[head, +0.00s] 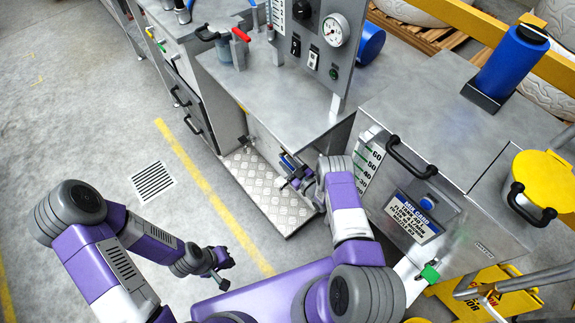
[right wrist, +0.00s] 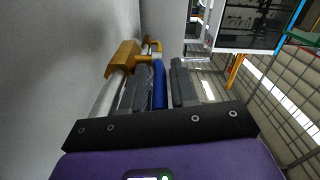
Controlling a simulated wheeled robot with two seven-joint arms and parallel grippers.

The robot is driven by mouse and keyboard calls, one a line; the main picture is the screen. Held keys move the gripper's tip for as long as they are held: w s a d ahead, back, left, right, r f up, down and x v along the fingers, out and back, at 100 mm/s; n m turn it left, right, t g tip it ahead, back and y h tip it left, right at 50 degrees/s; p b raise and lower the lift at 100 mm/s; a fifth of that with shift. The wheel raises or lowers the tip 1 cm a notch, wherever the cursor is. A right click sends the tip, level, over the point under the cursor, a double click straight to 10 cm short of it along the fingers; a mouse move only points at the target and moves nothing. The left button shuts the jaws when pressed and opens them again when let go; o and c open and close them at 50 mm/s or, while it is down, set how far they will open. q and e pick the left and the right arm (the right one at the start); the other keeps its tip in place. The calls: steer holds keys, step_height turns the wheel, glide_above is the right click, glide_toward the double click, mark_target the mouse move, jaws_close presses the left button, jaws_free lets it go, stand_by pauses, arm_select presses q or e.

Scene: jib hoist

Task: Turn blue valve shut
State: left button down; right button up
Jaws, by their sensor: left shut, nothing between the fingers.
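The blue valve's lever (right wrist: 160,84) shows in the right wrist view as a long blue bar beside a brass valve body (right wrist: 122,60) on a pale pipe. In the head view a bit of blue (head: 287,161) shows low under the bench, mostly hidden by my right gripper (head: 288,179). In the right wrist view the two dark fingers of my right gripper (right wrist: 162,82) lie either side of the blue lever, with little gap. I cannot tell whether they press on it. My left gripper (head: 219,280) is shut and empty over the floor, far from the valve.
The steel bench (head: 262,85) overhangs the valve area, with a gauge panel (head: 318,42) above. A tread plate (head: 262,187) lies on the floor below. A steel tank (head: 455,120) with a blue cylinder (head: 510,62) stands close to my right arm. The floor at left is clear.

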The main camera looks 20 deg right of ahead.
steer(key=shift+w, duration=0.1)
jaws_close()
stand_by(0.3)
